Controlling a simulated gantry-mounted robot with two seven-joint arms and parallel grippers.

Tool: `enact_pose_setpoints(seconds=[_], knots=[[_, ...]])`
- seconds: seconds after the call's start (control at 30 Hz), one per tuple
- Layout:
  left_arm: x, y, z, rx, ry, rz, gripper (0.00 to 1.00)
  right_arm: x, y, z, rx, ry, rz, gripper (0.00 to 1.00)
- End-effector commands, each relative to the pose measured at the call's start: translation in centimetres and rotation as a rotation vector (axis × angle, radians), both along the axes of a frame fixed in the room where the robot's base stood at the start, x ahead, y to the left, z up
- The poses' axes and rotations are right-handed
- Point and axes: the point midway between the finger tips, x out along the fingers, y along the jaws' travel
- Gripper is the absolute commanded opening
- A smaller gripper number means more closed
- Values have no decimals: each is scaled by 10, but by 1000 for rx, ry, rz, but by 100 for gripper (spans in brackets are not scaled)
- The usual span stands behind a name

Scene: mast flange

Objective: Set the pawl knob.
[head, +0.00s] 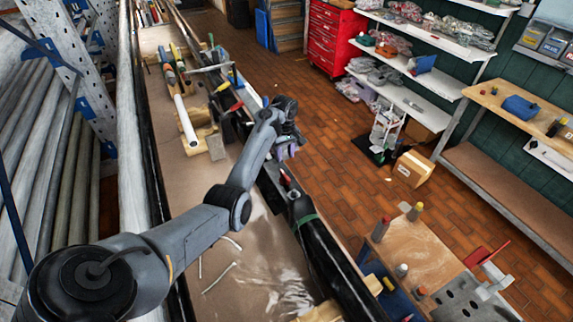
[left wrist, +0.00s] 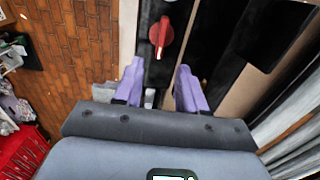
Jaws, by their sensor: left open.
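The red pawl knob (left wrist: 161,33) stands on a black mast part in the left wrist view. It has a narrow, pointed grip. My left gripper (left wrist: 160,80) is open and empty, its two purple fingers spread apart. The knob lies beyond the fingertips, roughly in line with the gap between them, and does not appear to touch either finger. In the head view, a small red knob (head: 285,180) shows on the black mast (head: 318,240), just below my left gripper (head: 287,152). The fingertips are small and partly hidden there. My right gripper is not in view.
A long brown-covered bench (head: 220,262) runs beside the mast, with tools and a white tube (head: 185,120) farther back. A small wooden table (head: 425,245) with bottles stands at right. A red cabinet (head: 333,38) and shelves stand behind.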

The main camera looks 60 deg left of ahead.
Motion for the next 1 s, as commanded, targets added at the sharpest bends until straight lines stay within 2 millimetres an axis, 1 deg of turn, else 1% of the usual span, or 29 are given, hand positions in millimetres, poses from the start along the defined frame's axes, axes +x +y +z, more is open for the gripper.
enact_pose_setpoints(seconds=[0.2, 0.4, 0.6, 0.8, 1.0], knots=[[-1, 0, -27, -4, 2, 0, 40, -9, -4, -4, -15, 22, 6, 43], [-1, 0, -61, -2, 2, -1, 40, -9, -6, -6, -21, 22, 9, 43], [-1, 0, -88, -1, 1, 1, 40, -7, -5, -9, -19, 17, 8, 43], [0, 0, -101, -1, -1, 0, 40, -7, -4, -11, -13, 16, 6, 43], [0, 0, -103, 0, -1, 0, 40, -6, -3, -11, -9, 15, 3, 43]])
